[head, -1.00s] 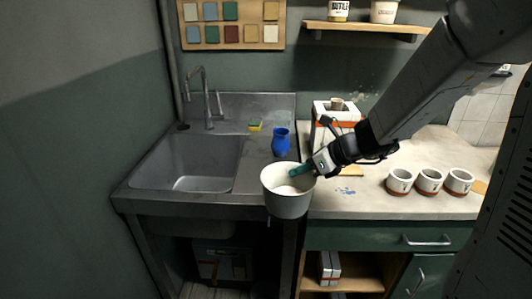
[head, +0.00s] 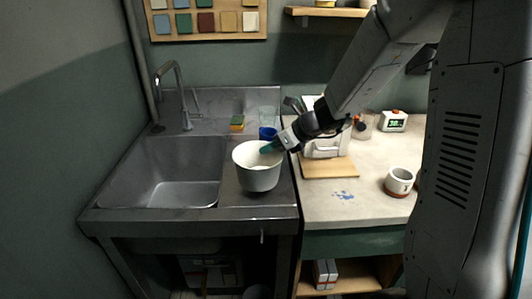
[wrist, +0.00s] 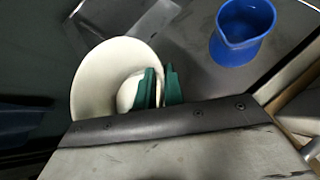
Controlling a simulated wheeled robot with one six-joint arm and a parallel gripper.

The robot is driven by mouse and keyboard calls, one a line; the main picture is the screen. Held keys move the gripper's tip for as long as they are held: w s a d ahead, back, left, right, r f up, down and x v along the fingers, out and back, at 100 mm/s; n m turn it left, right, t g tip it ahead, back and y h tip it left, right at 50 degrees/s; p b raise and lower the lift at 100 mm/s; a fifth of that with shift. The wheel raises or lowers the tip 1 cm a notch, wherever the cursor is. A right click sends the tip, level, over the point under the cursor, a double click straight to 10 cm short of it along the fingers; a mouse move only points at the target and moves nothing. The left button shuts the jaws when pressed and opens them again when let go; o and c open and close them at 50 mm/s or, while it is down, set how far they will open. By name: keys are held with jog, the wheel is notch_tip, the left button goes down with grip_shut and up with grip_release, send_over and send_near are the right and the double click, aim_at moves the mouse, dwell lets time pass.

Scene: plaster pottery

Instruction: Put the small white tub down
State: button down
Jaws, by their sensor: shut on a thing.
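The small white tub (head: 258,178), with a pale inside and greyer outer wall, is upright over the metal drainboard right of the sink. My gripper (head: 268,148) is shut on its right rim, with the teal fingers over the wall. I cannot tell whether the tub's base touches the metal. In the wrist view, the tub's open mouth (wrist: 92,85) shows beside my gripper's teal fingers (wrist: 160,88). The tub's underside is hidden.
A blue jug (head: 266,132) stands close behind the tub; it also shows in the wrist view (wrist: 240,50). The sink basin (head: 172,185) is empty at left. A yellow-green sponge (head: 237,123) lies behind. A wooden board (head: 328,168) and a white cup (head: 399,181) are on the right counter.

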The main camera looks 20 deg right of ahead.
aim_at(267, 156)
jog(key=shift+w+a+f, duration=0.1)
jog(key=shift+w+f, duration=0.15)
jog(key=shift+f, duration=0.5)
jog(key=shift+w+f, duration=0.25)
jog(key=shift+f, duration=0.45)
jog(key=shift+a+f, duration=0.1)
jog(key=shift+f, duration=0.3)
jog(key=shift+f, duration=0.15)
jog(key=c, duration=1.5)
grip_release()
